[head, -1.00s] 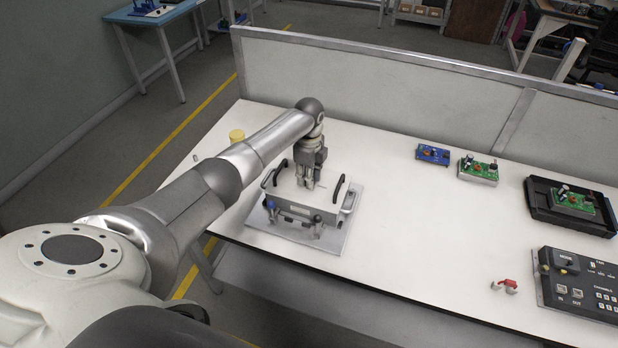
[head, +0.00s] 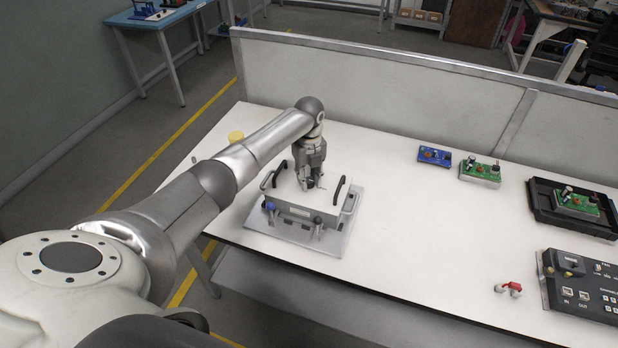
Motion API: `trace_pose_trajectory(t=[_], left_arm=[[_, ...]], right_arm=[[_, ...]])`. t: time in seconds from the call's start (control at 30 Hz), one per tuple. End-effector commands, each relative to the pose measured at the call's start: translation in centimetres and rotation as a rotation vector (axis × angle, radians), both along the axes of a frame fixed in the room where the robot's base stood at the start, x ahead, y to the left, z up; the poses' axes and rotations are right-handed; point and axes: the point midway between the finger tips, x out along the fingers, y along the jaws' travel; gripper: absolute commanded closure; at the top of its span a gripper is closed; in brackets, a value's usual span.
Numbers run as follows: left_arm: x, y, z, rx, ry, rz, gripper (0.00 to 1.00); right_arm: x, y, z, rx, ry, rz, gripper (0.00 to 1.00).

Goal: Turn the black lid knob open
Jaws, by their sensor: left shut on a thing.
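A light grey box (head: 300,212) with black handles on its lid stands on a grey plate (head: 262,228) at the left part of the white table. My left gripper (head: 308,184) points down over the middle of the lid and is shut on the black lid knob, which the fingers mostly hide. Latches with a blue part (head: 269,206) show on the box's front. The knob's exact turn cannot be told. My right gripper is not in view.
A yellow round item (head: 235,136) stands behind my left arm. Blue (head: 434,156) and green (head: 480,171) circuit boards, a black tray (head: 542,210), a control panel (head: 585,285) and a small red part (head: 513,286) lie to the right. The table's middle is clear.

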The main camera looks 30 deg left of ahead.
Motion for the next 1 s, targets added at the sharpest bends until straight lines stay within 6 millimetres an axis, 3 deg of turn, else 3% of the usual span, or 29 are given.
trace_pose_trajectory(t=[0.47, 0.5, 0.63, 1.0], left_arm=[[-0.09, -0.03, -0.11, -0.001, 0.003, -0.014, 0.98], [-0.09, -0.03, -0.11, 0.000, 0.002, -0.014, 0.70], [-0.07, -0.02, -0.09, 0.000, 0.002, -0.013, 0.53], [0.02, -0.01, 0.22, 0.000, 0.000, -0.013, 0.50]], right_arm=[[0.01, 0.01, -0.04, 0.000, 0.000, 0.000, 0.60], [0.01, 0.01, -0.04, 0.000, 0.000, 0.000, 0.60], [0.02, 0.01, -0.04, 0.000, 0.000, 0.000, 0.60], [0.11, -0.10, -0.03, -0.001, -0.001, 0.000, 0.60]])
